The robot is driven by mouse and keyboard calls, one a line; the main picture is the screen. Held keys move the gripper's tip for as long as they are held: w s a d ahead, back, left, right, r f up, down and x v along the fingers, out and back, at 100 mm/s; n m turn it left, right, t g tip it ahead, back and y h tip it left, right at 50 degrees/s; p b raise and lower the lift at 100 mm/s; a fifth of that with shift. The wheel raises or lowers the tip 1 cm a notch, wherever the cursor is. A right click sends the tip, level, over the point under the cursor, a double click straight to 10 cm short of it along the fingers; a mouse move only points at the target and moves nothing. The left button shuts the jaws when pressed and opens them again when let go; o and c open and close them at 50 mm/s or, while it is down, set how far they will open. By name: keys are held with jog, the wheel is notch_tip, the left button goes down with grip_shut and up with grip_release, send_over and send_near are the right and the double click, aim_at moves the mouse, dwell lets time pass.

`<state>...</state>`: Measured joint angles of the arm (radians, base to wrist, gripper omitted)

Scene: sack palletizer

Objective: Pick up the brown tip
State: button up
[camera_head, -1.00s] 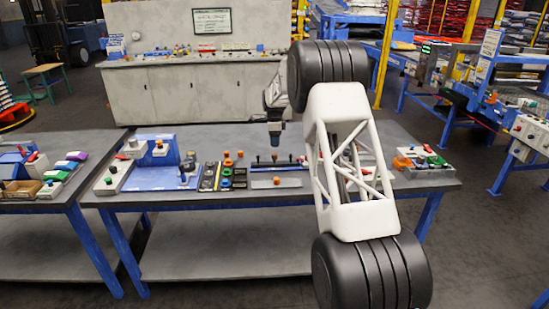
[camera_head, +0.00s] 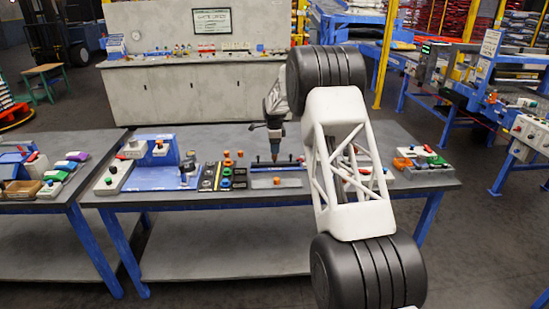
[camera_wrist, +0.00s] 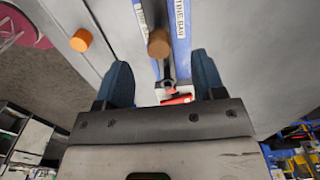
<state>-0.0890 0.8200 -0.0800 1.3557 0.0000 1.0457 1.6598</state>
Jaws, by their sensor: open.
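The brown tip (camera_wrist: 158,43) is a short brown cylinder, seen in the wrist view standing over the slot of a blue-edged bar labelled "TINE BAR" (camera_wrist: 181,22). My gripper (camera_wrist: 161,75) is open, with one dark blue finger on each side of the picture. The brown tip lies between the lines of the two fingers, ahead of their ends, and neither finger touches it. In the head view my gripper (camera_head: 272,132) is above the blue bar (camera_head: 292,164) on the middle table.
An orange knob (camera_wrist: 81,40) stands left of the bar in the wrist view. A red part (camera_wrist: 178,99) lies between the fingers. In the head view, a blue tray (camera_head: 155,180) and small parts are left of the bar on the grey table (camera_head: 240,193).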

jog(key=shift+f, duration=2.15)
jog(key=c, duration=1)
jog(key=shift+r, duration=0.15)
jog(key=shift+r, duration=1.7)
jog(key=s+d+r, duration=0.1)
jog(key=s, duration=1.5)
jog(key=shift+d+r, duration=0.15)
jog(key=shift+d, duration=0.1)
